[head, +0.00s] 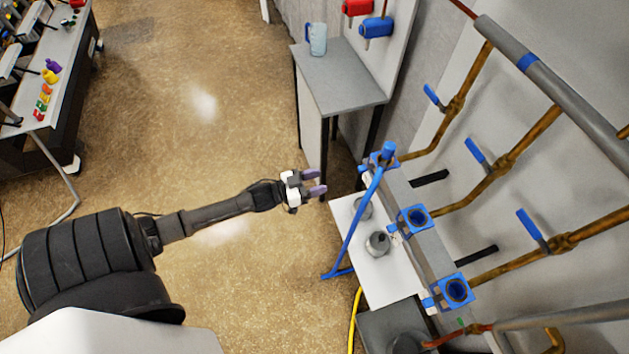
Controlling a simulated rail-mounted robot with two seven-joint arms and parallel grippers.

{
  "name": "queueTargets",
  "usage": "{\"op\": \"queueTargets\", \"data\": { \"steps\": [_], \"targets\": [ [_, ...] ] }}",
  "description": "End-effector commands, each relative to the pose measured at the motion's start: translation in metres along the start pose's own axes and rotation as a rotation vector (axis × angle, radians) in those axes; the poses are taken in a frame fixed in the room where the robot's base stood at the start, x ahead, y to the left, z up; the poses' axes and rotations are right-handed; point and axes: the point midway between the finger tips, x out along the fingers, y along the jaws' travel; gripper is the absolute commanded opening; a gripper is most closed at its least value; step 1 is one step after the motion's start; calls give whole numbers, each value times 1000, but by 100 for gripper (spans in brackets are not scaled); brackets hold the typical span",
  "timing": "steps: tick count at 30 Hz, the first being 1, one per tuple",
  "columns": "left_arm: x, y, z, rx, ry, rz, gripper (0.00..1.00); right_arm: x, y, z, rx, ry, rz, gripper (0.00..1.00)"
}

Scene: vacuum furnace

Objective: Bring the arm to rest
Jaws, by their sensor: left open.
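My left arm comes in from the lower left and stretches out to the right over the open floor. Its left gripper (316,185) has two purple-tipped fingers that stand apart, with nothing between them. It points right, short of the white shelf with the blue valve fittings. My right gripper is not in view.
A white shelf (347,215) holds grey round parts (377,244), beside blue fittings (415,219) and brass pipes (510,160). A grey table (345,75) with a pitcher (317,40) stands behind. A workbench (60,60) is at upper left. The brown floor (190,120) between is clear.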

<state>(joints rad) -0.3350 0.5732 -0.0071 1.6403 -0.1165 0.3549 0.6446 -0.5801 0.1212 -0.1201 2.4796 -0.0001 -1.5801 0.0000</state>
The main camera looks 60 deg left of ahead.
Motion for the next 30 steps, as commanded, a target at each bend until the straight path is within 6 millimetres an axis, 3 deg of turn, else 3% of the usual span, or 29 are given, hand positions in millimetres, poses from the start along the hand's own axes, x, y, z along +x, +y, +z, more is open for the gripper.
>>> {"op": "queueTargets", "data": {
  "steps": [25, 30],
  "targets": [
    [-4, 0, 0, 26, 0, 0, 49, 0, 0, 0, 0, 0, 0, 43],
    [-7, -18, 24, 143, -157, -101, 49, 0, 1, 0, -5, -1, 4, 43]
  ]
}}
